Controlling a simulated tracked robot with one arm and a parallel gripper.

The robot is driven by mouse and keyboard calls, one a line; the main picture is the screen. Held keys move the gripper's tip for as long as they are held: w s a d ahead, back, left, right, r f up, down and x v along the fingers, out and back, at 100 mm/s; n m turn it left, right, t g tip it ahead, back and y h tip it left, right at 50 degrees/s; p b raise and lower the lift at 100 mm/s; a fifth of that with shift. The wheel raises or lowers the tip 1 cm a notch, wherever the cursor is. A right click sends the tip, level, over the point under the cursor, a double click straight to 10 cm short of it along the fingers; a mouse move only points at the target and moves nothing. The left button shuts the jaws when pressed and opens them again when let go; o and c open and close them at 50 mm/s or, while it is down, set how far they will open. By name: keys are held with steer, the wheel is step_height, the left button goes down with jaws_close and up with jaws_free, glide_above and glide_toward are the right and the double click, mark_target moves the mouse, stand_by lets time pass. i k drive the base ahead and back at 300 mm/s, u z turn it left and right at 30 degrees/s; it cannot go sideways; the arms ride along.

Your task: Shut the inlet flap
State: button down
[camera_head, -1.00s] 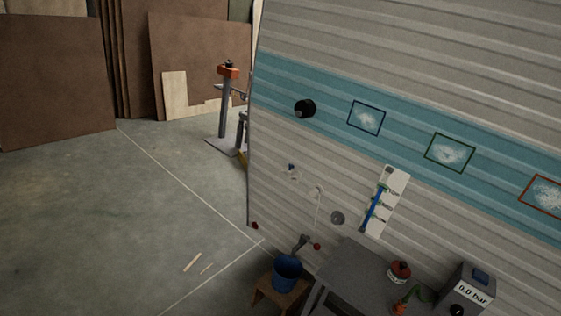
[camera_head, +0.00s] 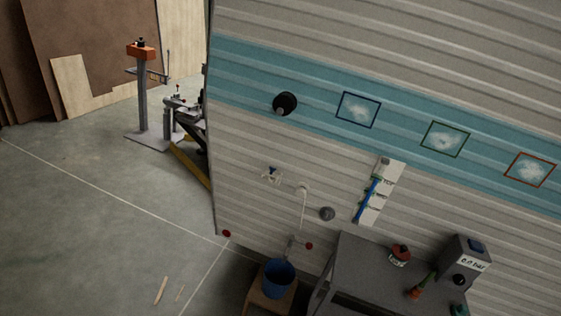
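I cannot tell for sure which fitting on the camper wall (camera_head: 440,85) is the inlet flap. A grey round fitting (camera_head: 327,214) sits low on the wall, right of a white round fitting (camera_head: 302,190) with a pale line hanging from it. A black round fitting (camera_head: 287,102) sticks out of the teal band higher up. Whether any of these has an open lid is too small to tell. My gripper is not in view.
A grey table (camera_head: 365,262) stands against the wall with a box reading "0.0 bar" (camera_head: 465,262) and a red-topped pot (camera_head: 400,255). A blue bucket (camera_head: 279,278) sits on a wooden stool (camera_head: 256,299). Open floor (camera_head: 90,220) lies left.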

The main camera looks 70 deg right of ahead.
mark_target(271, 174)
steer(key=z, duration=0.55)
steer(key=i, duration=1)
steer(key=z, duration=0.95)
steer(key=i, duration=0.25)
steer(key=z, duration=0.05)
steer(key=k, duration=0.75)
steer(key=z, duration=0.2)
steer(key=i, duration=0.75)
steer(key=u, duration=0.05)
